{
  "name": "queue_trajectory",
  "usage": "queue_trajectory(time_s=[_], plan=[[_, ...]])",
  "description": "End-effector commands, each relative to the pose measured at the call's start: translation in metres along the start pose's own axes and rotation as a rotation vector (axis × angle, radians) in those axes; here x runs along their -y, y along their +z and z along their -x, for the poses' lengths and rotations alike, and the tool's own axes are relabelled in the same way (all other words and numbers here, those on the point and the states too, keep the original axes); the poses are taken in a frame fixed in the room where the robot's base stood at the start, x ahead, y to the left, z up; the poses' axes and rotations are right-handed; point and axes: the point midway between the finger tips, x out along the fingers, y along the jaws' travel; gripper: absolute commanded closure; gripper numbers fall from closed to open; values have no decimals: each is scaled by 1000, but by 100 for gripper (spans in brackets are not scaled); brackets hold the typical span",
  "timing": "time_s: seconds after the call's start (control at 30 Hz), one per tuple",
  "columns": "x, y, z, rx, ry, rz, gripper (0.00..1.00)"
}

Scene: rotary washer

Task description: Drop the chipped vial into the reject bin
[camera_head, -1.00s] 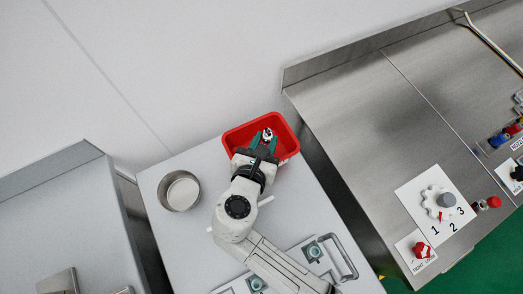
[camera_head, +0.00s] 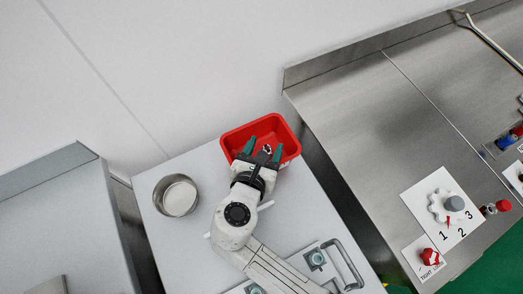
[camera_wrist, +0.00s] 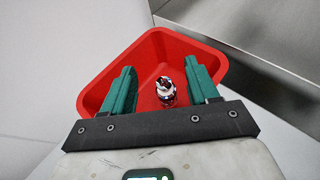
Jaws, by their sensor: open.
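The red reject bin (camera_head: 284,129) stands at the back of the grey table, and it fills the middle of the wrist view (camera_wrist: 200,45). My gripper (camera_head: 264,148) is at the bin, with its two green fingers spread wide apart over the opening. A small vial (camera_wrist: 166,90) with a dark, jagged-looking top shows between the fingers in the wrist view, apart from both, against the bin's inside. In the head view the vial (camera_head: 267,149) is small and partly hidden near the fingers. I cannot tell whether it touches the bin floor.
A round metal bowl (camera_head: 177,195) stands left of my arm on the table. A tray with a handle (camera_head: 345,262) lies at the front right. A steel counter (camera_head: 370,120) with a numbered 1-2-3 plate (camera_head: 440,208) is to the right.

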Motion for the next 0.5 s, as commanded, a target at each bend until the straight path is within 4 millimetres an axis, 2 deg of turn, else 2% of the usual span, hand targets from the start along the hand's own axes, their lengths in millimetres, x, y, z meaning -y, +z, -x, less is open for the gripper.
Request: queue_trajectory(time_s=[0.17,0.27,0.5], plan=[[0,0,2,0,0,0,41],[-1,0,12,1,2,0,41],[0,-1,56,1,4,-1,41]])
